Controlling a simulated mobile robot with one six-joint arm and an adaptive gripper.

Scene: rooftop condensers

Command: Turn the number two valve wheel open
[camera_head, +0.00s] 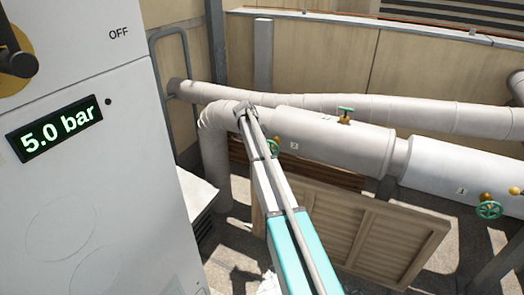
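The number two valve wheel is a small green handwheel (274,147) on the large pale pipe, left of a label plate marked 2 (294,146). My arm crosses close to its left side in the picture and seems to cover part of it. How far the wheel is turned cannot be seen. My arm rises from the bottom edge to a grey joint just above and left of the wheel. No gripper fingers can be made out, and I cannot tell whether anything touches the wheel.
Another green wheel (489,210) stands by a label marked 1 (461,191) at right. A third green wheel (346,111) tops the pipe. A grey cabinet (110,180) with a display (55,128) reading 5.0 bar fills the left. A slatted wooden panel (365,232) leans below the pipe.

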